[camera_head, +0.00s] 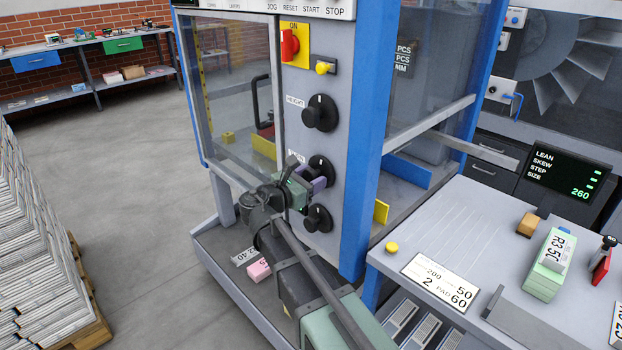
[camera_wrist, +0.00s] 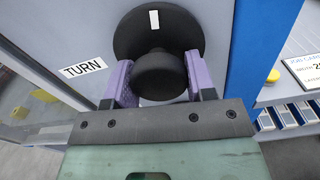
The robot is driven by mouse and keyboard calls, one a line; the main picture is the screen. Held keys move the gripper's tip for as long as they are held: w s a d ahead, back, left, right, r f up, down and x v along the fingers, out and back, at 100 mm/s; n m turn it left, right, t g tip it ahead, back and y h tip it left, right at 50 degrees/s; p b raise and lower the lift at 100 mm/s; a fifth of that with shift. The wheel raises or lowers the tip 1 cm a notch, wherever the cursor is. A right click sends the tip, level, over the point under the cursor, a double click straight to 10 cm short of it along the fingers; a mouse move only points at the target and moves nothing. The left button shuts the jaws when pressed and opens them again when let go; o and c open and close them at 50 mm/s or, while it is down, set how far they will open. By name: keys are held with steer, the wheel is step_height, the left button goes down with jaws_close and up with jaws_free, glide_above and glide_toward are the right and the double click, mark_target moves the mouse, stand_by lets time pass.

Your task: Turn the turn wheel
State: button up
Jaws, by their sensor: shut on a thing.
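The turn wheel (camera_head: 322,163) is the middle of three black knobs on the grey machine panel. In the wrist view, the turn wheel (camera_wrist: 160,30) is a black disc with a raised round grip, and its white mark points almost straight up. A TURN label (camera_wrist: 83,69) is on its left. My gripper (camera_head: 315,179) has purple fingers and reaches the wheel from the lower left. In the wrist view, my gripper (camera_wrist: 159,76) is shut with one finger on each side of the round grip. My gripper hides part of the wheel in the head view.
A HEIGHT knob (camera_head: 320,113) is above and another black knob (camera_head: 318,218) close below. A red switch (camera_head: 289,44) is at the top. A blue post (camera_head: 372,130) stands right of the panel. A grey table (camera_head: 455,240) holding small blocks is at right.

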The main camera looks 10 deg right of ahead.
steer(key=shift+n, duration=0.7)
stand_by(2.5)
steer(key=o, duration=0.9)
steer(key=v, duration=1)
steer(key=shift+s+a, duration=0.25)
steer(key=shift+a, duration=0.05)
